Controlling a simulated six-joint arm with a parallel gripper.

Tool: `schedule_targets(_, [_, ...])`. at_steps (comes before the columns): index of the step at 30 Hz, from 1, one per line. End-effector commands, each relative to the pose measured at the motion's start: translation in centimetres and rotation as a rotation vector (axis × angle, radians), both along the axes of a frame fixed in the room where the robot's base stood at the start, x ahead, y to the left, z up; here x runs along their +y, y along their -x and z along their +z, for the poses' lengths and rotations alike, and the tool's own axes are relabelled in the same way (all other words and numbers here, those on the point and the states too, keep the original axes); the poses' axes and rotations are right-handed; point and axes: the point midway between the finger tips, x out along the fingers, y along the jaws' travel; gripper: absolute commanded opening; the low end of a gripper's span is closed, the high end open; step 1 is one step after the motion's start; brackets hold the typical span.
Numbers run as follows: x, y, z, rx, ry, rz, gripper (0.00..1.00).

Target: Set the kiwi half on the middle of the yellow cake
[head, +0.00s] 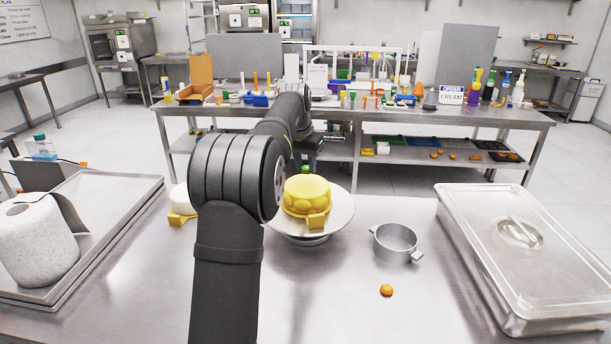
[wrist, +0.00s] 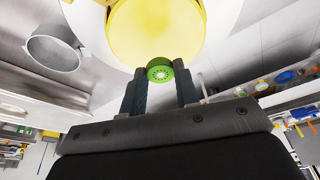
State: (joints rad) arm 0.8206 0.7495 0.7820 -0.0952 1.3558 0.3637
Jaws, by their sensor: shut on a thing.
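The yellow cake (head: 306,197) stands on a round pale stand (head: 342,212) in the middle of the steel table. It also fills the top middle of the wrist view (wrist: 155,30). My gripper (wrist: 160,76) is shut on the kiwi half (wrist: 159,69), a green piece with a pale centre held between the fingertips. In the head view the kiwi half (head: 306,169) shows at the cake's top, below my gripper. In the wrist view it overlaps the cake's edge. I cannot tell whether it touches the cake. My arm partly hides the fingers in the head view.
A metal ring with side tabs (head: 395,242) and a small orange piece (head: 386,290) lie right of the stand. A lidded steel pan (head: 525,245) is at far right. A paper roll (head: 38,245) stands on a tray (head: 110,225) at left. The front right centre is mostly clear.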

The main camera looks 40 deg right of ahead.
Motion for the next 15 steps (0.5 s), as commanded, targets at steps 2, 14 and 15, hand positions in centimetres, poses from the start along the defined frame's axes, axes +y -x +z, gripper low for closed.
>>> schedule_targets(2, [0.0,0.0,-1.0,0.002,-0.001,0.0,0.08])
schedule_targets(14, [0.0,0.0,-3.6,-0.001,0.0,0.0,0.08])
schedule_targets(15, [0.0,0.0,-3.7,-0.001,0.0,0.0,0.08])
